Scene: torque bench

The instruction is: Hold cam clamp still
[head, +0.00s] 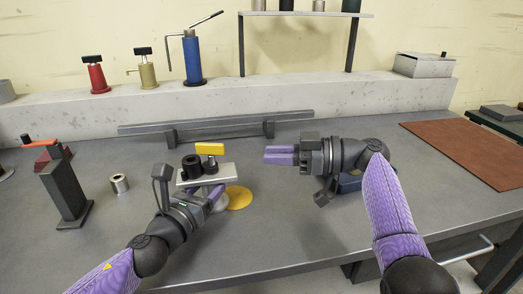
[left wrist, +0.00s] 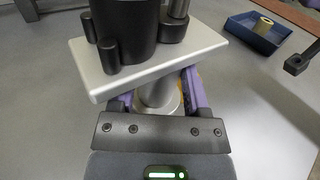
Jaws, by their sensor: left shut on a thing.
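The cam clamp has a silver plate (head: 222,173) with black cylinders (head: 192,166) on top and a yellow lever (head: 209,148) above it. In the left wrist view its plate (left wrist: 95,75) fills the upper middle, above a round metal post (left wrist: 157,92). My left gripper (head: 212,198) is below the plate, and in the left wrist view its purple fingers (left wrist: 160,100) are on both sides of the post, shut on it. The lever is out of the left wrist view. My right gripper (head: 280,155) is right of the clamp, apart from it, its finger gap unclear.
A yellow disc (head: 239,198) lies beside the clamp's base. A metal ring (head: 119,183) and a dark post with an orange-red handle (head: 66,190) stand to the left. A blue tray (left wrist: 258,35) lies by my right arm. A grey rail (head: 220,128) runs behind. The front right bench is clear.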

